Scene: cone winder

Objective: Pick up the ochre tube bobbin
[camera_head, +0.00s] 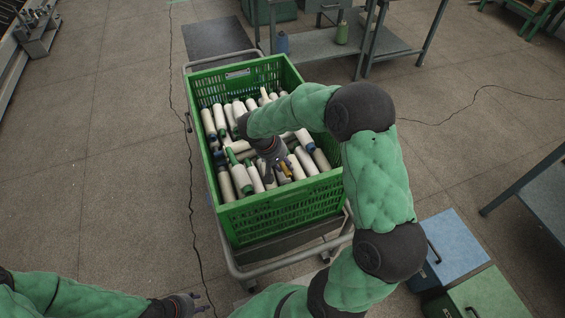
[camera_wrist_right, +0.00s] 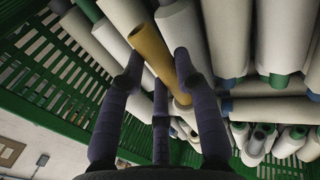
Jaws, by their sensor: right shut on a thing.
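The ochre tube bobbin (camera_wrist_right: 152,48) is a slim yellow-brown tube between the fingers of my right gripper (camera_wrist_right: 159,72) in the right wrist view. White bobbins lie close around it. In the head view my right gripper (camera_head: 281,168) reaches down into the green crate (camera_head: 285,203), and a small part of the ochre bobbin (camera_head: 285,168) shows at its fingers. The right gripper is shut on the ochre bobbin; the fingers hide part of it. My left gripper (camera_head: 192,302) is empty, with its fingers apart, at the bottom left, outside the crate.
The crate holds many white bobbins (camera_head: 208,124) with green, blue or brown ends. It stands on a wheeled trolley (camera_head: 240,272). A metal table (camera_head: 330,45) stands behind it. Blue and green boxes (camera_head: 455,245) are at lower right. The floor left of the crate is clear except for a cable.

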